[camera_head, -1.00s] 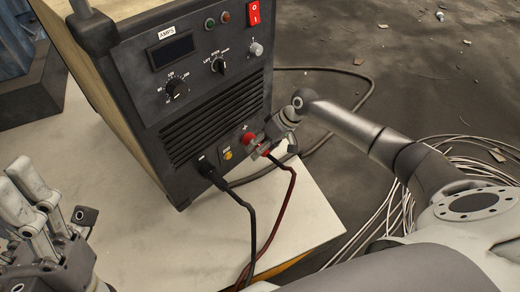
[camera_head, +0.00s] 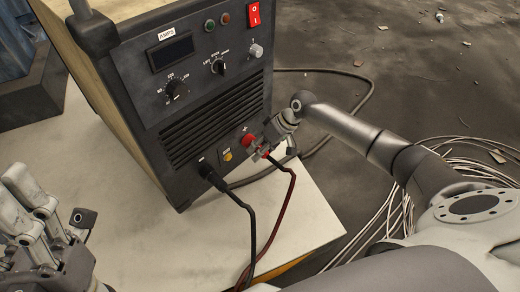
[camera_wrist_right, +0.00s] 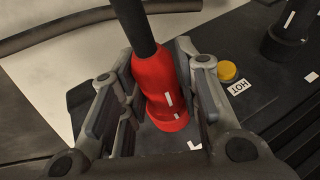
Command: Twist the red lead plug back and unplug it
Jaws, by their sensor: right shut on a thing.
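The red lead plug (camera_head: 265,155) is at the front panel of the welding machine (camera_head: 190,95), low on its right, by the plus mark. Its dark red cable (camera_head: 284,200) hangs down from it. My right gripper (camera_head: 258,147) is shut on the plug. How deep the plug sits is hidden. My left gripper (camera_head: 28,190) is at the lower left, away from the machine; its opening is unclear.
A black plug (camera_head: 207,170) with a black cable (camera_head: 248,225) sits left of the red one, with a yellow button (camera_head: 227,155) between. The machine stands on a pale tabletop (camera_head: 140,245). Coiled wires (camera_head: 400,215) lie on the floor at right.

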